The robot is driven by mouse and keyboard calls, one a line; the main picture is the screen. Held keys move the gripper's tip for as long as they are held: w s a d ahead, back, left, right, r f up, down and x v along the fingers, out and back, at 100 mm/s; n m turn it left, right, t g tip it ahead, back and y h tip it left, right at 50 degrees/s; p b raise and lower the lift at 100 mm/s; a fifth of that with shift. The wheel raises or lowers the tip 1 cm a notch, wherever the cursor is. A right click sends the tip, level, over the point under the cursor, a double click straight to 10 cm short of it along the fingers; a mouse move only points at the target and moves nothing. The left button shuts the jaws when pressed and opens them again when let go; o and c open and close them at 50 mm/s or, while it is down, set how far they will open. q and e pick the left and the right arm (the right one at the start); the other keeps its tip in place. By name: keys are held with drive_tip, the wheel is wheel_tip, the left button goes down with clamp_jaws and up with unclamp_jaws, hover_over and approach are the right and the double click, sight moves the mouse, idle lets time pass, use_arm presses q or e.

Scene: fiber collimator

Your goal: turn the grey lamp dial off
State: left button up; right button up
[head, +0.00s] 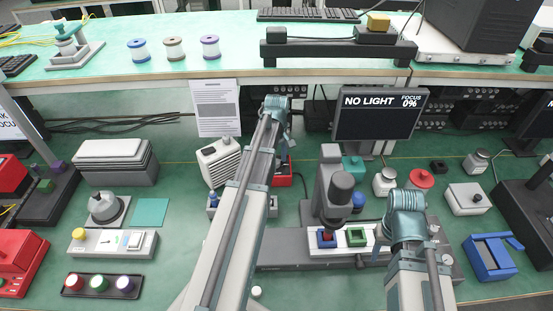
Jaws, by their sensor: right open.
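No dial is clearly marked as the lamp's. A ribbed white box (219,162) at centre left has a small grey knob (227,141) on top. A round grey knob-like piece (104,205) sits on a pale plate at the left. A white box (467,198) at the right carries a small dark knob. My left gripper (276,106) is at the far end of the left arm, right of the ribbed box; its fingers are hidden. My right gripper (406,203) is open above the right end of the grey bench unit, its fingertips mostly hidden.
A black screen (380,114) reads NO LIGHT, FOCUS 0%. A grey microscope-like stand (331,180) stands between my arms, with blue and green blocks at its base. A tray of coloured caps (100,285) lies front left. A blue holder (490,257) is at the right.

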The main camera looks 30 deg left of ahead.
sight(277, 162)
idle(0.3)
use_arm(q)
wheel_tip(277, 162, up, 14)
drive_tip(key=p, duration=1.3)
drive_tip(key=shift+p, duration=0.4)
drive_tip(key=shift+f, duration=0.15)
